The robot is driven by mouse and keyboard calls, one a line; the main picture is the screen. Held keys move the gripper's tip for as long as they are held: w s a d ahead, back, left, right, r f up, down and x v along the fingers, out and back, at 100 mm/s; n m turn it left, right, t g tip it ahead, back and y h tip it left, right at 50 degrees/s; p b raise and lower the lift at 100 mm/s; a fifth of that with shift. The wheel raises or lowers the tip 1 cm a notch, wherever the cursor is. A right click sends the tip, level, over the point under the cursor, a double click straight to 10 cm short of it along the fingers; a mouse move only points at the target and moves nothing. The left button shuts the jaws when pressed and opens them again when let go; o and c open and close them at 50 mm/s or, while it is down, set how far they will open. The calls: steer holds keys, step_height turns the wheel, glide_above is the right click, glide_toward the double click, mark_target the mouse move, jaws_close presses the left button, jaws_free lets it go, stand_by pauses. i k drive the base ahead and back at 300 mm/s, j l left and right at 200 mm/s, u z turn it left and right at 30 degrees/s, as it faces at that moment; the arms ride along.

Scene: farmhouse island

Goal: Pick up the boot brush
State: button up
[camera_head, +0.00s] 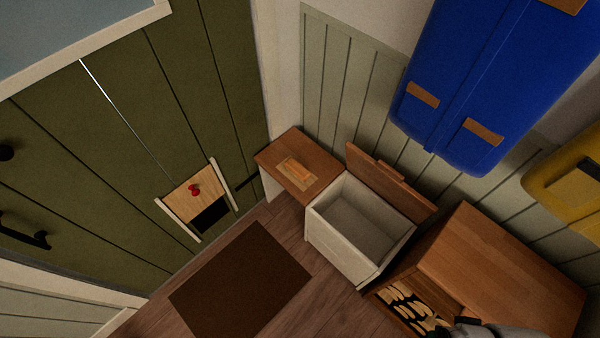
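A small orange-brown block (297,170), which looks like the boot brush, lies on the brown wooden top of a low bench section near the middle of the view. A paler tan piece lies under or around it; its bristles cannot be made out. A grey and black end of my arm shows at the bottom right edge, in front of the wooden cabinet. My gripper (455,326) seems to be the dark part there. Its fingers are too small and cut off to read. It is well apart from the block.
An open white storage box (357,230) with a raised wooden lid stands right of the block. A wooden cabinet (497,278) holds several pale items. Blue (490,85) and yellow (570,185) garments hang above. A dark mat (241,282) lies before the green door (130,130).

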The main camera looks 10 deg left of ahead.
mark_target(298, 170)
steer(key=i+j+u, duration=0.2)
steer(key=i+j, duration=0.25)
steer(key=i+j+u, duration=0.15)
steer(key=i+j, duration=0.25)
steer(key=i, duration=0.15)
steer(key=i+j+u, duration=0.2)
steer(key=i, duration=0.3)
steer(key=j, duration=0.1)
